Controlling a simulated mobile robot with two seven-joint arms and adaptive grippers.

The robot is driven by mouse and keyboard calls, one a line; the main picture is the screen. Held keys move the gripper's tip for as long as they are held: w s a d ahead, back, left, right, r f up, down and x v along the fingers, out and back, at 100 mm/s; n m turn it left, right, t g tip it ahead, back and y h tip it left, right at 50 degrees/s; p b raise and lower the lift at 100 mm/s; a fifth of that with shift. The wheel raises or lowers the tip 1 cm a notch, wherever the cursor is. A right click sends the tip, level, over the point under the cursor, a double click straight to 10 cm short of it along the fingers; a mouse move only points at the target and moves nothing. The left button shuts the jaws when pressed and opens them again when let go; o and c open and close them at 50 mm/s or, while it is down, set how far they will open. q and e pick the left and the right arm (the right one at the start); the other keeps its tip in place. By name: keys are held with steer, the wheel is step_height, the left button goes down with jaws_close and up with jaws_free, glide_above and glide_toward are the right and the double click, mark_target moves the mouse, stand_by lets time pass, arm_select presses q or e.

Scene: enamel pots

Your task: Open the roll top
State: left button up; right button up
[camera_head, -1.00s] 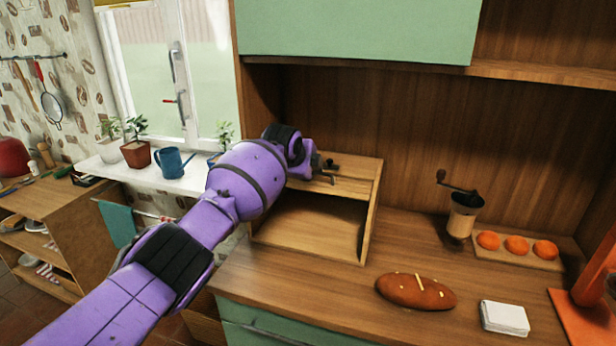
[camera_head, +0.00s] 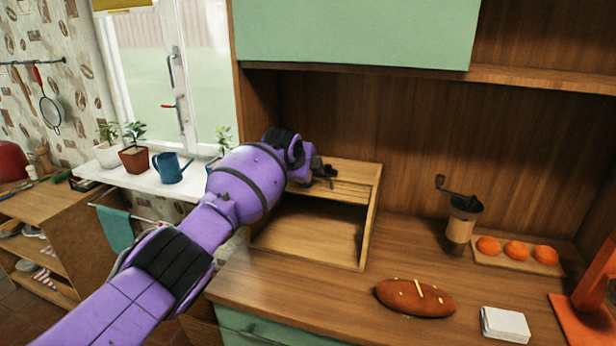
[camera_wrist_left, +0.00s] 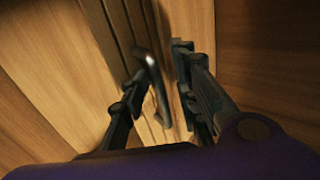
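The wooden bread box (camera_head: 372,220) stands on the counter against the back panel. Its front is open and its dark interior looks empty. The slatted roll top (camera_head: 352,188) is gathered at the upper front, under the box's top board. My left gripper (camera_head: 326,171) is at the box's upper edge, partly hidden by my purple wrist. In the left wrist view my left gripper (camera_wrist_left: 165,88) has its fingers apart, with a metal handle (camera_wrist_left: 157,88) between them. I cannot tell whether a finger touches the handle. My right gripper is not in view.
A brown loaf (camera_head: 415,297), white cloth-like stack (camera_head: 504,323), coffee grinder (camera_head: 461,220) and board with orange buns (camera_head: 516,252) occupy the counter's right side. An orange object (camera_head: 590,310) stands at the right edge. A green cabinet (camera_head: 355,35) hangs above. Counter before the box is clear.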

arm_select(q)
steer(key=shift+a+f, duration=0.1)
steer(key=shift+s+a+r, duration=0.15)
steer(key=shift+s+r, duration=0.25)
steer(key=shift+r, duration=0.05)
steer(key=v, duration=1)
steer(key=shift+s+r, duration=0.25)
steer(key=shift+r, duration=0.1)
steer(key=shift+f, duration=0.1)
